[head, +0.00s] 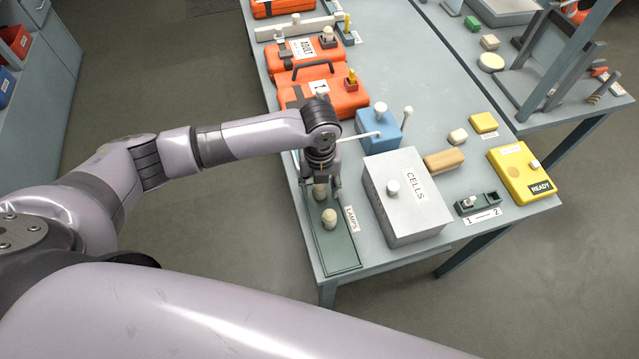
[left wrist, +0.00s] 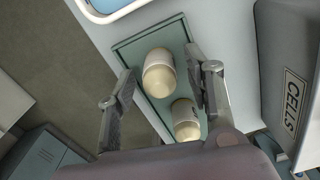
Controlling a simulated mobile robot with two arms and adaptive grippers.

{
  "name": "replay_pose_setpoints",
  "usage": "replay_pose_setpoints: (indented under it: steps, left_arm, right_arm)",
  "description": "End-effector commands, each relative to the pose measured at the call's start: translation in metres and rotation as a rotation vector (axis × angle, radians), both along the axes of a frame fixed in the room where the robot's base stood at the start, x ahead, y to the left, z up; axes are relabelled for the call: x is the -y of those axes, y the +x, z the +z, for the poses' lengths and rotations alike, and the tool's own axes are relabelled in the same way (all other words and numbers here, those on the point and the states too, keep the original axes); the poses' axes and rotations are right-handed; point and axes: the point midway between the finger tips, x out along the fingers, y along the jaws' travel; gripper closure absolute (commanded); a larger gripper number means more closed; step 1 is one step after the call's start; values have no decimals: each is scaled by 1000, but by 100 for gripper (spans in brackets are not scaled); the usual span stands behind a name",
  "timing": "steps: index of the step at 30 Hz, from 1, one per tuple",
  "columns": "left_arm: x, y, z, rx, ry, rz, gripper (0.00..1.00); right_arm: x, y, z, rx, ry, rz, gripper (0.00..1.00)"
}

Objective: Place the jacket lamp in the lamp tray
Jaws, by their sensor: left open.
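The lamp tray (head: 342,252) is a long dark green tray at the near left table edge, beside a LAMPS label (head: 352,218). It also shows in the left wrist view (left wrist: 134,52). Two cream lamps stand in it; I cannot tell which is the jacket lamp. The farther lamp (head: 320,191) is between the open fingers of my left gripper (head: 321,187), and shows in the left wrist view (left wrist: 158,73) with gaps to both fingers. The nearer lamp (head: 330,219) stands apart from it, also in the left wrist view (left wrist: 186,119). My right gripper is out of view.
A grey CELLS box (head: 405,205) stands close right of the tray. A blue box (head: 378,130) with a white knob is behind it. Orange cases (head: 325,90) fill the far left side. A yellow READY box (head: 522,170) and a small dark two-slot holder (head: 478,203) are at right.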

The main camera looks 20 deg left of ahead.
Motion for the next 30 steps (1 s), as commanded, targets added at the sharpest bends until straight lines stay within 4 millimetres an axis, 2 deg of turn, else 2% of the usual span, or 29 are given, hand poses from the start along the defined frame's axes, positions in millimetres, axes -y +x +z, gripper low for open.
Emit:
replay_pose_setpoints:
  steps: [5, 8, 18, 21, 25, 30]
  left_arm:
    - [0, 1, 6, 1, -1, 0, 53]
    - [0, 2, 18, 5, -1, 0, 53]
    - [1, 2, 90, 5, -2, 0, 53]
    - [0, 1, 105, 4, -1, 0, 53]
    - [1, 1, 118, 1, -1, 0, 53]
    - [0, 0, 123, -1, 0, 0, 53]
  right_arm:
    - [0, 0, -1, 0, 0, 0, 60]
    - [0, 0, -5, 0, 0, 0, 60]
    - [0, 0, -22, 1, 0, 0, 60]
    - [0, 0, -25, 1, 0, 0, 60]
    - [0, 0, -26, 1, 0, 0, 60]
    - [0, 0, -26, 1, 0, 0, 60]
